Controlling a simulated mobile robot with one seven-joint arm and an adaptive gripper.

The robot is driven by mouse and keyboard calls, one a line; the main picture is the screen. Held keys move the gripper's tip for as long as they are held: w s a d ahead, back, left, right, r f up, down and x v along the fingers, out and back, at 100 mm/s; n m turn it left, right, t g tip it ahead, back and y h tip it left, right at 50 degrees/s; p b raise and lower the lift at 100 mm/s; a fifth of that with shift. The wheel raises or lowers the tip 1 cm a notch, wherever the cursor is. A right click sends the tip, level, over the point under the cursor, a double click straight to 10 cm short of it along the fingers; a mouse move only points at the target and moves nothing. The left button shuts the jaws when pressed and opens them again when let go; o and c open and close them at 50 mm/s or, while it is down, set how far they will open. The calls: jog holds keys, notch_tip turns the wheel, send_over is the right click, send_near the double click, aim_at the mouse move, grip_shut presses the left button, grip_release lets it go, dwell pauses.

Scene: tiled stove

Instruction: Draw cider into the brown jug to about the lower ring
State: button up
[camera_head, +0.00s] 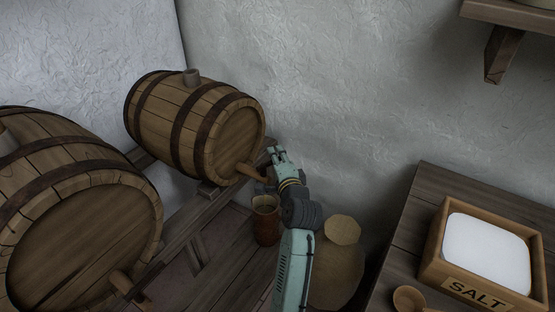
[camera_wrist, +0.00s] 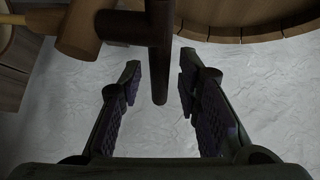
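The brown jug (camera_head: 266,226) stands upright below the tap of the rear barrel (camera_head: 190,122); its rings and fill level are too small to tell. The wooden tap (camera_head: 249,172) sticks out low from that barrel's head. My gripper (camera_head: 276,153) is at the tap's outer end, above the jug. In the wrist view, my gripper (camera_wrist: 160,78) is open. The dark handle bar of the tap (camera_wrist: 160,60) reaches between its two fingers, with a gap on each side. The tap's lighter wooden body (camera_wrist: 78,30) is at the upper left.
A larger barrel (camera_head: 80,240) with its own tap (camera_head: 125,284) lies at the front left. A round tan vessel (camera_head: 338,265) stands right of my arm. A salt box (camera_head: 437,262) and a wooden scoop (camera_head: 408,298) are on the right table (camera_head: 400,232). The wall is close behind.

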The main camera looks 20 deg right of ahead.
grip_shut()
dwell(0.7)
